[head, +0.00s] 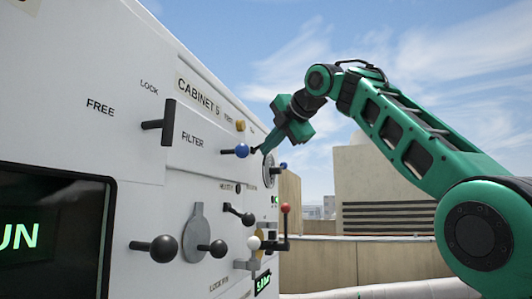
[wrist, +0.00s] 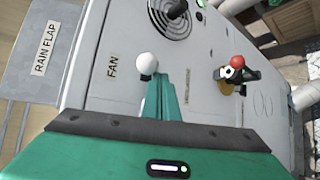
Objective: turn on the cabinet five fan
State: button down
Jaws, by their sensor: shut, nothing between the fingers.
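The white cabinet front bears a CABINET 5 label (head: 198,96) in the head view. In the wrist view, a FAN label (wrist: 113,65) sits beside a white ball knob (wrist: 148,63). My gripper (head: 262,149) is shut and empty, close to the far part of the panel in the head view. In the wrist view its green fingers (wrist: 164,92) end just at the white knob and hide what is below it. I cannot tell whether they touch it. A red-tipped lever (wrist: 237,62) stands to the right.
The head view shows a black-ball lever (head: 163,249), a blue-ball lever (head: 241,150), a black handle (head: 168,124) and a dark screen (head: 60,228), all on the panel. A round grille (wrist: 171,16) and a RAIN FLAP plate (wrist: 48,52) show in the wrist view. Open air lies right of the panel.

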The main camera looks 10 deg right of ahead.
jog(key=shift+s+a+r, duration=0.1)
jog(key=shift+s+r, duration=0.1)
jog(key=shift+r, duration=0.95)
jog(key=v, duration=0.9)
jog(key=shift+s, duration=0.4)
